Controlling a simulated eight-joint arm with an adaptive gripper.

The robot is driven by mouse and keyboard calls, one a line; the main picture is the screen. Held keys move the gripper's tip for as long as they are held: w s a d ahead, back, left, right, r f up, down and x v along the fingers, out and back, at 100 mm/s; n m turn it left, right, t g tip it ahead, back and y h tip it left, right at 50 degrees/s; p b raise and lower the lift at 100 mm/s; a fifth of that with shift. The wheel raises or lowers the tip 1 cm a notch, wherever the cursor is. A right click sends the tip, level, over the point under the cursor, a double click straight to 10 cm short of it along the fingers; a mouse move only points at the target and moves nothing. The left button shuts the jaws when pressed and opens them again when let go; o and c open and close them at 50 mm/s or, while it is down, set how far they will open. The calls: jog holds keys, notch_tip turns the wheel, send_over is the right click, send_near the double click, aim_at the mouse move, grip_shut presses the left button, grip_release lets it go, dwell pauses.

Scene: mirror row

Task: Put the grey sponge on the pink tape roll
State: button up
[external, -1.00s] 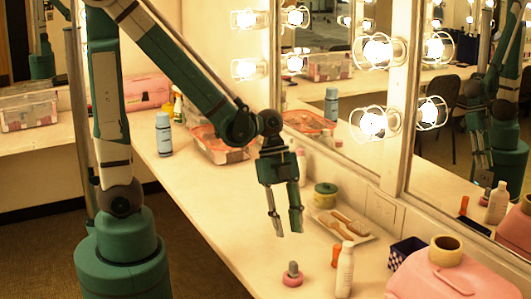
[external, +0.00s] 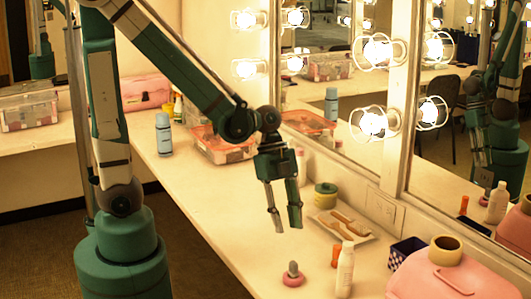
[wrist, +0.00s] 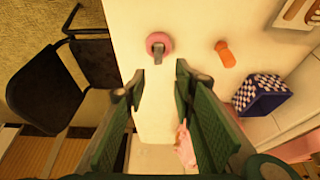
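The pink tape roll (external: 293,281) lies flat near the front of the white counter. The small grey sponge (external: 293,267) stands upright on it, touching it. In the wrist view the pink tape roll (wrist: 165,38) shows at the top middle, with the grey sponge (wrist: 158,57) over its centre. Whether the sponge sits on the rim or in the hole I cannot tell. My gripper (external: 288,229) is above and apart from both, pointing down. In the wrist view its fingers (wrist: 159,82) are spread with nothing between them.
Right of the tape roll stand an orange object (external: 336,255) and a white bottle (external: 345,270). A checkered box (external: 405,252) and a pink case (external: 435,280) bearing a yellow roll (external: 445,249) are farther right. A tray (external: 345,228) lies behind, near the mirror. Counter left of the roll is clear.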

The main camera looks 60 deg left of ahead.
jog(key=s+a+r+n+t+y, duration=0.1)
jog(key=a+r+n+t+y, duration=0.1)
jog(key=a+r+n, duration=0.5)
jog(key=s+a+r+n+t+y, duration=0.1)
jog(key=a+r+n+t+y, duration=0.1)
jog(key=a+r+n+t, duration=0.3)
jog(key=shift+s+a+r+n, duration=0.25)
jog(key=shift+a+r+n, duration=1.25)
jog(key=shift+a+n, duration=2)
jog(key=shift+o, duration=0.4)
jog(key=shift+a+m, duration=0.5)
